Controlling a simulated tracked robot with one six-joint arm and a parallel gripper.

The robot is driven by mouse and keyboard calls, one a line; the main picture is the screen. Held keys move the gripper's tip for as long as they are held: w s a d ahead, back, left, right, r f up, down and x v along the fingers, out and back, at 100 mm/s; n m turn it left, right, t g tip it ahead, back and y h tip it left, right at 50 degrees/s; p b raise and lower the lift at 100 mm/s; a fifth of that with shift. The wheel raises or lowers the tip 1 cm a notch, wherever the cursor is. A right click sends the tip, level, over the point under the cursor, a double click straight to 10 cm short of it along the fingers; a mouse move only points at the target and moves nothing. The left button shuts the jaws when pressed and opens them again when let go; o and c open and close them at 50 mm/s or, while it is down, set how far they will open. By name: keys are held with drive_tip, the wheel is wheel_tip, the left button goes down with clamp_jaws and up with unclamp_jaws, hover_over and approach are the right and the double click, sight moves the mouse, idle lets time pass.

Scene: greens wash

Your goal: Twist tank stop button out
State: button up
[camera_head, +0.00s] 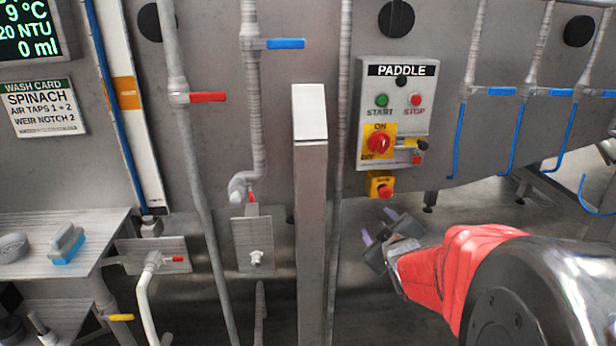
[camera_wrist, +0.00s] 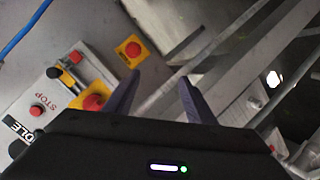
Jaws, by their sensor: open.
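The stop button is a red mushroom head (camera_head: 385,191) on a small yellow box, just below the grey PADDLE panel (camera_head: 421,87). The button also shows in the wrist view (camera_wrist: 133,49), up and left of my fingertips. My gripper (camera_head: 378,227) is open and empty, a little below the button in the head view. Its two purple-grey fingers (camera_wrist: 163,82) point up in the wrist view, with nothing between them. The fingers look apart from the button. Whether the button is pressed in cannot be told.
The panel carries a green START button (camera_head: 382,100), a red STOP button (camera_head: 416,100) and a red-and-yellow ON/OFF rotary switch (camera_head: 378,142). A grey post (camera_head: 311,230) stands left of the panel. Blue hoses (camera_head: 515,135) hang at right.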

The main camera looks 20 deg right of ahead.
drive_tip(key=s+d+f+n+t, duration=0.1)
drive_tip(key=d+f+n+t, duration=0.1)
drive_tip(key=d, duration=0.5)
drive_tip(key=shift+d+n+t, duration=0.3)
drive_tip(key=shift+n+t, duration=0.5)
drive_tip(key=shift+t, duration=0.3)
